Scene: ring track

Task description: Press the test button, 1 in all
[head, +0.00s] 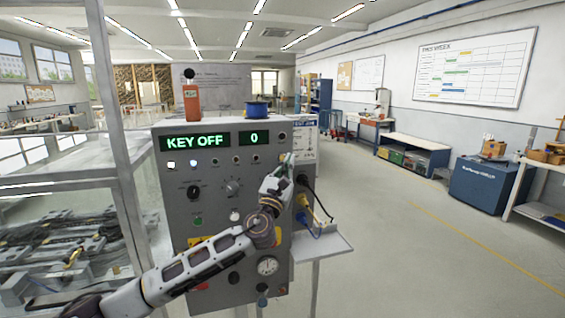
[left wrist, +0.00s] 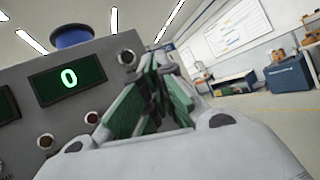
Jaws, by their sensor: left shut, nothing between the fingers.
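A grey test panel (head: 214,190) stands upright in front of me. Its displays read KEY OFF (head: 195,142) and 0 (head: 255,138); the 0 display (left wrist: 68,78) also shows in the left wrist view. Below them are small lamps, a black key switch (head: 193,191), a grey knob (head: 232,187), a green button (head: 198,221) and a pale round button (head: 236,216). I cannot read which one is the test button. My left gripper (head: 289,160) is shut and empty at the panel's upper right edge. Its green-padded fingers (left wrist: 152,92) show in the left wrist view. My arm hides the panel's lower middle.
A red handheld device (head: 191,103) and a blue spool (head: 257,109) sit on top of the panel. A side shelf (head: 325,244) with cables sticks out at the right. A metal-framed case (head: 124,160) stands at the left. The floor at right is open.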

